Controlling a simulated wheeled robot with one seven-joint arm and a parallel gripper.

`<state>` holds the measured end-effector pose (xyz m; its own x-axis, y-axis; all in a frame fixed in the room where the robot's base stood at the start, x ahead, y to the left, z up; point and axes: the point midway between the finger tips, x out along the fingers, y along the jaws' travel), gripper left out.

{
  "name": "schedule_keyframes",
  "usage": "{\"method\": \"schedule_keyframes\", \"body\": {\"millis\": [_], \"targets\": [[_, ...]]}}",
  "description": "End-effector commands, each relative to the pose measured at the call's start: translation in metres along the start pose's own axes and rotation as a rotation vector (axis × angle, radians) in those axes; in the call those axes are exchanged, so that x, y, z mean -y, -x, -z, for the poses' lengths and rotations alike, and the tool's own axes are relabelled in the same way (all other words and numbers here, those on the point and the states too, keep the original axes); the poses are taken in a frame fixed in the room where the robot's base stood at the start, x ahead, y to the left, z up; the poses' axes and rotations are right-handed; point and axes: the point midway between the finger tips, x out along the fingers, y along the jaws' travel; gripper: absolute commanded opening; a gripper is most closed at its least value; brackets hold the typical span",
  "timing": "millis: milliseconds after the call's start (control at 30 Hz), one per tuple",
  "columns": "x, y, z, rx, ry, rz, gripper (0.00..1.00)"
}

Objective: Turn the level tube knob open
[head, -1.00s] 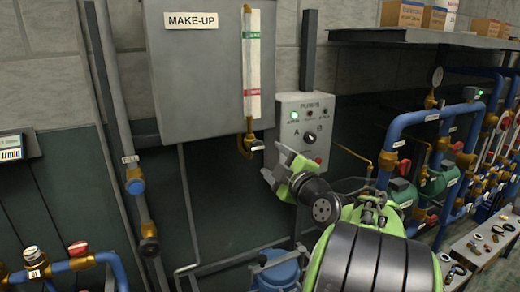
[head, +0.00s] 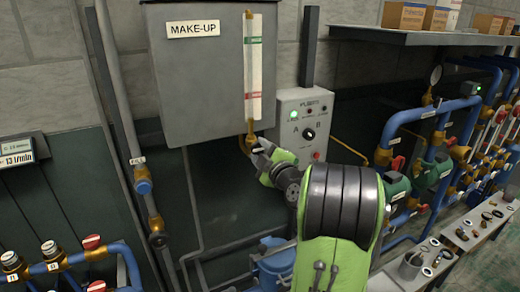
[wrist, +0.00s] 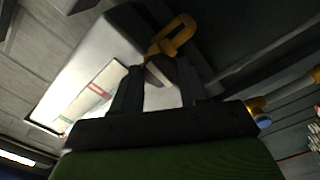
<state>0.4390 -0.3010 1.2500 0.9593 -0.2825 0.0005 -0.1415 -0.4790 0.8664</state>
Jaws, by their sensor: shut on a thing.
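The grey MAKE-UP tank (head: 200,95) hangs on the wall in the head view. Its level tube (head: 253,65) is a white upright strip with green and red marks and brass fittings at top and bottom. My gripper (head: 263,150) is at the bottom brass fitting (head: 245,143), shut on the small level tube knob there. The fingers mostly hide the knob in the head view. In the wrist view the pale knob (wrist: 156,73) shows between the two dark fingers, just below the brass elbow (wrist: 175,36). The knob's exact angle is hard to tell.
A grey control box (head: 305,118) with a green light and a dial is just right of my gripper. A vertical grey pipe with a blue valve (head: 143,186) stands left. Blue pipework (head: 425,112) fills the right. A blue vessel (head: 273,262) stands below.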

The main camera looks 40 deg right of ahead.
Motion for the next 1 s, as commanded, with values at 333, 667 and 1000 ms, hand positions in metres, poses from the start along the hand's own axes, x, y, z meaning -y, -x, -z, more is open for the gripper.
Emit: {"method": "schedule_keyframes", "body": {"millis": [333,667,1000], "targets": [[0.0029,0.0002,-0.0012,-0.002,0.065,0.000,0.07],[0.0032,0.0004,-0.0020,0.000,0.167,0.000,0.07],[0.0033,0.0005,-0.0022,0.001,0.273,0.001,0.07]]}}
